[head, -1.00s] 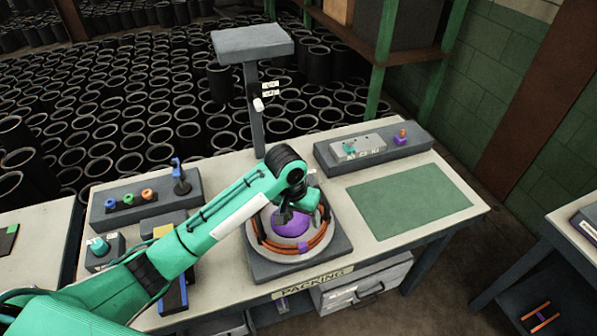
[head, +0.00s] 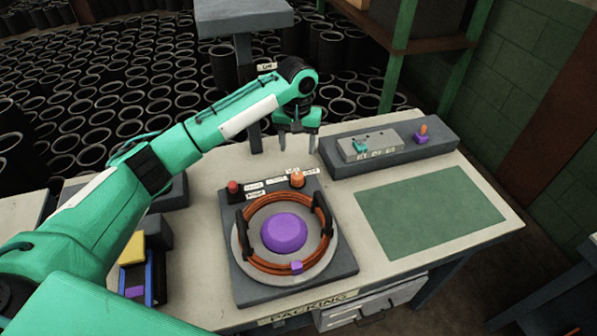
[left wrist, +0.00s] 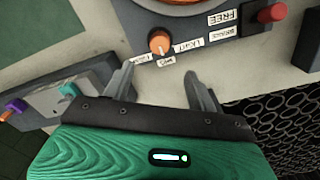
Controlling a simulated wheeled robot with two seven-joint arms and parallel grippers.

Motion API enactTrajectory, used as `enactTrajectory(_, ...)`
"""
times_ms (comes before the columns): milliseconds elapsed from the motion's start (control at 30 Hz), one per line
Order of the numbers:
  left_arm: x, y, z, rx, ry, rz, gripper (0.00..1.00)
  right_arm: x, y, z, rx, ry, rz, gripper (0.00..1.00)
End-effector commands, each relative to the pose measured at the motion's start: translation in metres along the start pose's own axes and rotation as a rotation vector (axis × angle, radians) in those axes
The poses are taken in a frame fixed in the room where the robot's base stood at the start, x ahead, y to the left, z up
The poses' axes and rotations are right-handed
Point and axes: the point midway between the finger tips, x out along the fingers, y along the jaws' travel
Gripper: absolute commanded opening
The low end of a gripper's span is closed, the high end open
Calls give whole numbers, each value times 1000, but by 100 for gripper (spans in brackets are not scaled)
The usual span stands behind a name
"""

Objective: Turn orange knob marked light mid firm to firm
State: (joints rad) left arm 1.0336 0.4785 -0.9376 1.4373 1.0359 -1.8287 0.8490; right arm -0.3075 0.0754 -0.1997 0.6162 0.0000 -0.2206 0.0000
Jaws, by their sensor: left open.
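The orange knob (head: 297,179) stands at the back right of a grey machine base (head: 240,285), with small white labels around it. In the left wrist view the knob (left wrist: 160,41) is upright, with labels reading LIGHT (left wrist: 188,46) and MID (left wrist: 164,61) and a third, partly legible one beside them. Which label the knob points at is too small to tell. My left gripper (head: 297,144) is open and empty, pointing down above the table behind the knob. In the left wrist view the knob lies just beyond the gap between the fingertips (left wrist: 158,80), apart from them. My right gripper is not in view.
A purple dome (head: 284,233) with an orange ring (head: 262,267) around it sits on the same base. A red button (head: 233,187) is left of the knob. A grey console (head: 440,135) stands behind right. The green mat (head: 430,210) is clear. A post rises behind.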

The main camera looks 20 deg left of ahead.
Motion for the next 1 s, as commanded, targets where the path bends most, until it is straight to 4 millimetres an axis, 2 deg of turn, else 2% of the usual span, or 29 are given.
enactTrajectory(67,15,-1,1,-1,-5,-2,58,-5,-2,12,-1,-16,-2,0)
enactTrajectory(167,38,-1,1,0,-5,-2,58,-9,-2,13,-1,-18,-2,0)
enactTrajectory(400,85,0,1,0,-3,-1,58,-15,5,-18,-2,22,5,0)
enactTrajectory(500,100,0,1,1,-3,-1,58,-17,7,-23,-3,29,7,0)
enactTrajectory(700,115,0,1,1,-1,-1,58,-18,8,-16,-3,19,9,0)
enactTrajectory(1000,117,0,1,1,0,0,56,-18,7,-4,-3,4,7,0)
